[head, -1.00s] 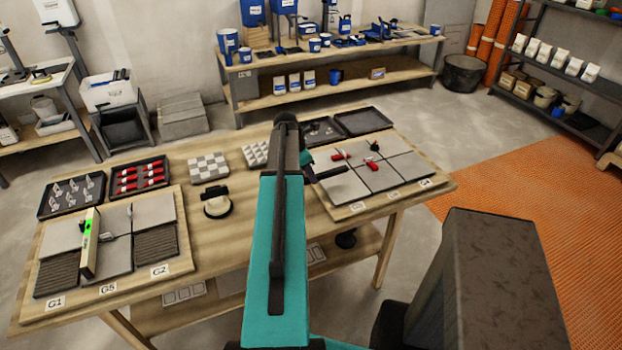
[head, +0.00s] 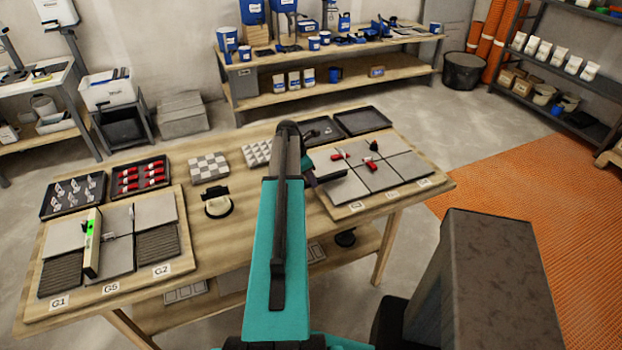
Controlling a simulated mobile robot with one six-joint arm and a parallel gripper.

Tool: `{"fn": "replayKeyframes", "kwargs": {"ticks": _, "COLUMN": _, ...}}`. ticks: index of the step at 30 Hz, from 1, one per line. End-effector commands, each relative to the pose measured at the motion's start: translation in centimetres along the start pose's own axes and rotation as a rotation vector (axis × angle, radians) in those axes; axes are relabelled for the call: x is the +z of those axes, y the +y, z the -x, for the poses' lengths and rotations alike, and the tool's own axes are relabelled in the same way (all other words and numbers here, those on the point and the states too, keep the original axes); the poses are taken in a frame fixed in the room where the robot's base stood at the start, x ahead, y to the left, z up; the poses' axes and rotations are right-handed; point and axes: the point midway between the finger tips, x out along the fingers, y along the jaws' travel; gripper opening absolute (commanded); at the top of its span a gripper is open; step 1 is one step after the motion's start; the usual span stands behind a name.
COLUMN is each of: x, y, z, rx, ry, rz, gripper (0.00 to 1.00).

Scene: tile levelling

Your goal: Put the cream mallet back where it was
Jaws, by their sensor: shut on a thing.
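My gripper (head: 312,172) is just right of my arm's dark wrist, low over the right part of the table, and mostly hidden. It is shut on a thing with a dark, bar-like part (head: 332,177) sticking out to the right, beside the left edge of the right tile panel. This fits the cream mallet's handle; no cream head shows there.
The right tile panel (head: 352,190) holds red and dark small pieces. The left panel (head: 190,257) bears a green-marked level (head: 92,243). Trays of clips (head: 73,196) and red wedges (head: 141,177) stand behind it. Bare wood (head: 225,250) lies between the panels.

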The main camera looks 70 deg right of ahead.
Motion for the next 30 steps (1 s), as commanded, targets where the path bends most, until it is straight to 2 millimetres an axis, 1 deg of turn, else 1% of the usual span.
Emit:
{"fn": "replayKeyframes", "kwargs": {"ticks": 4, "x": -0.2, "y": 0.1, "z": -0.5, "rx": 0.001, "ry": -0.001, "rz": 0.0, "gripper": 0.0}}
{"fn": "replayKeyframes", "kwargs": {"ticks": 14, "x": -0.3, "y": 0.1, "z": -0.6, "rx": 0.002, "ry": -0.001, "rz": 0.0, "gripper": 0.0}}
{"fn": "replayKeyframes", "kwargs": {"ticks": 23, "x": -0.5, "y": 0.1, "z": -1.2, "rx": 0.001, "ry": -0.001, "rz": 0.0, "gripper": 0.0}}
{"fn": "replayKeyframes", "kwargs": {"ticks": 24, "x": -0.5, "y": 0.0, "z": -1.2, "rx": 0.001, "ry": 0.0, "rz": 0.0, "gripper": 0.2}}
{"fn": "replayKeyframes", "kwargs": {"ticks": 27, "x": -0.5, "y": 0.1, "z": -1.2, "rx": 0.001, "ry": 0.0, "rz": 0.001, "gripper": 0.36}}
{"fn": "replayKeyframes", "kwargs": {"ticks": 30, "x": -0.5, "y": 0.1, "z": -1.2, "rx": 0.001, "ry": 0.0, "rz": 0.001, "gripper": 0.36}}
